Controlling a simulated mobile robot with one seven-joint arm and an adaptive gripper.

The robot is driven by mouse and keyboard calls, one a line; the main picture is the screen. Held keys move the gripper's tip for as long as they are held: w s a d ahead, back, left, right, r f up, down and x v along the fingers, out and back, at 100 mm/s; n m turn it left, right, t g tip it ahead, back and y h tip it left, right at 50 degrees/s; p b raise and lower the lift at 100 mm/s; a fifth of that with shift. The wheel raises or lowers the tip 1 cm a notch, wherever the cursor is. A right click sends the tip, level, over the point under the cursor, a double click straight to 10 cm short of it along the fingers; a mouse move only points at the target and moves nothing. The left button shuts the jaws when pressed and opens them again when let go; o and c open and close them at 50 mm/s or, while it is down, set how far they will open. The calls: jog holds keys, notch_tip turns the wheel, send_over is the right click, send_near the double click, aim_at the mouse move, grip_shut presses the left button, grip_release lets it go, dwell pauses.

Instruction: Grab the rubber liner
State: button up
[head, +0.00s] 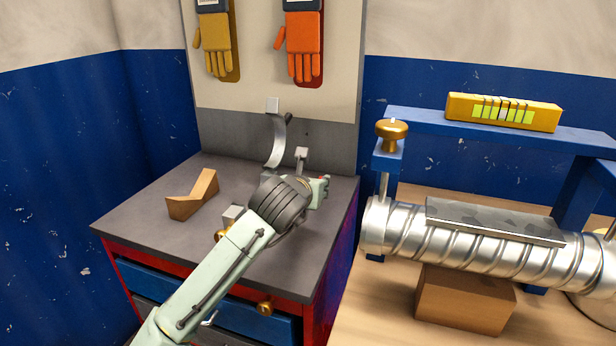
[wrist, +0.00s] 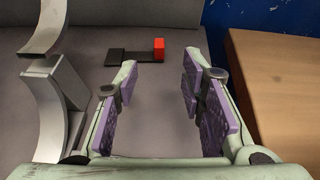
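My gripper (head: 318,190) is over the grey bench top, seen from behind in the head view and partly hidden by my wrist. In the wrist view my gripper (wrist: 163,82) is open, with purple pads apart and nothing between them. A flat dark strip (wrist: 128,56) with a red block (wrist: 159,48) at its right end lies on the bench beyond the fingertips. It may be the rubber liner, but I cannot tell for sure. A curved metal strip (head: 276,145) stands at the back of the bench; curved grey pieces (wrist: 50,105) show left of the fingers.
A wooden V-shaped block (head: 192,196) sits on the bench (head: 150,225). To the right, a ribbed metal duct (head: 400,228) bearing a grey plate (head: 490,220) lies by a brown block (head: 462,300) under a blue frame (head: 420,116). Gloves (head: 300,45) hang behind.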

jog(key=p+x, duration=0.1)
jog(key=x, duration=0.3)
jog(key=shift+w+d, duration=0.1)
jog(key=shift+w, duration=0.15)
jog(key=p+x, duration=0.3)
jog(key=x, duration=0.2)
jog(key=shift+w, duration=0.1)
jog(key=shift+w+f, duration=0.2)
jog(key=shift+w, duration=0.05)
jog(key=shift+c, duration=0.2)
grip_shut()
